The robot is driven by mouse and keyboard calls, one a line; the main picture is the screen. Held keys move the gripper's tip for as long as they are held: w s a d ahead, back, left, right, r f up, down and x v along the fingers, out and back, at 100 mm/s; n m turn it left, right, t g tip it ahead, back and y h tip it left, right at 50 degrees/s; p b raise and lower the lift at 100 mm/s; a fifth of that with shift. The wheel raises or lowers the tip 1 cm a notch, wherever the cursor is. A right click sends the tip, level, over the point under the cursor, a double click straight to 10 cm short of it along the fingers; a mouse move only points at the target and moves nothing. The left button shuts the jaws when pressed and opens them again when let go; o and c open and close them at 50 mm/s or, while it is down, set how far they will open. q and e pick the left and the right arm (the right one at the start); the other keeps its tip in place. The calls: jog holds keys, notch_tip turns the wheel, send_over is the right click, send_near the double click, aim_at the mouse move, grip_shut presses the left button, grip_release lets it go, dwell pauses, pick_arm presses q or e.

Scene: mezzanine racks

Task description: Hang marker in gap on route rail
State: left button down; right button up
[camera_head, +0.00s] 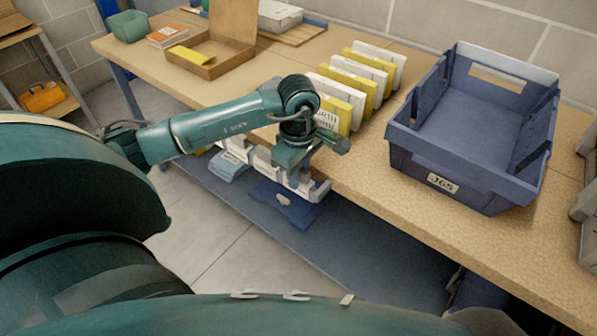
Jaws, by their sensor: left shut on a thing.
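My left gripper (297,160) is at the front edge of the table, pointing down. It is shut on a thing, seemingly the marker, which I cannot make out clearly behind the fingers. A pale rail (262,161), seemingly the route rail, runs along the table's front edge beside and below the gripper. Its gap is hidden or too small to tell. I cannot tell whether the held thing touches the rail. My right gripper is not in view.
Upright yellow and white books (367,75) stand in a row behind the gripper. A blue crate (440,160) stands to their right. A blue lower shelf (345,250) lies below.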

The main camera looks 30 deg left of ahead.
pick_arm(q)
jog(key=c, duration=1.2)
grip_release()
jog(key=shift+o, duration=0.2)
jog(key=shift+r, duration=0.1)
notch_tip(320, 180, up, 13)
jog(key=shift+s, duration=0.1)
